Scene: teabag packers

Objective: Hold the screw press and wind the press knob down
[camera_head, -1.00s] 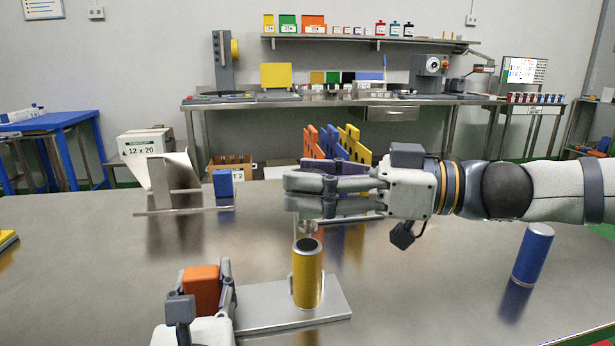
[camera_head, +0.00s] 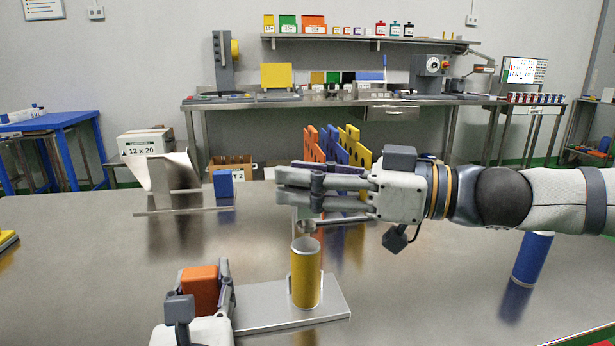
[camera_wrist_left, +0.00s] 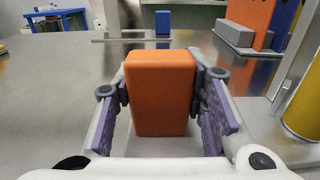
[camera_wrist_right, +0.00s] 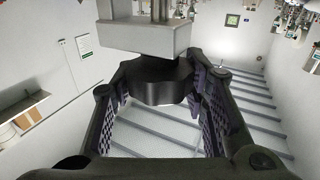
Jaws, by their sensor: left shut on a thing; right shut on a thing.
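The screw press has a flat silver base plate (camera_head: 255,300) on the steel table, with a yellow cylinder (camera_head: 305,278) standing upright on it. A metal arm (camera_head: 345,220) of the press shows above the cylinder. An orange block (camera_head: 200,290) stands at the plate's left end; my left gripper (camera_head: 203,268) is shut on it, one finger on each side, as the left wrist view also shows (camera_wrist_left: 160,92). My right gripper (camera_head: 283,187) is above the cylinder, shut on the dark press knob (camera_wrist_right: 158,82), just below a grey block (camera_wrist_right: 145,38) in the right wrist view. The fingers hide the knob in the head view.
A blue cylinder (camera_head: 532,258) stands at the right, partly behind my right arm. Orange, blue and yellow upright panels (camera_head: 352,145) stand behind my right gripper. A metal chute (camera_head: 172,175) and a blue block (camera_head: 223,183) are at the back left. The table's left middle is clear.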

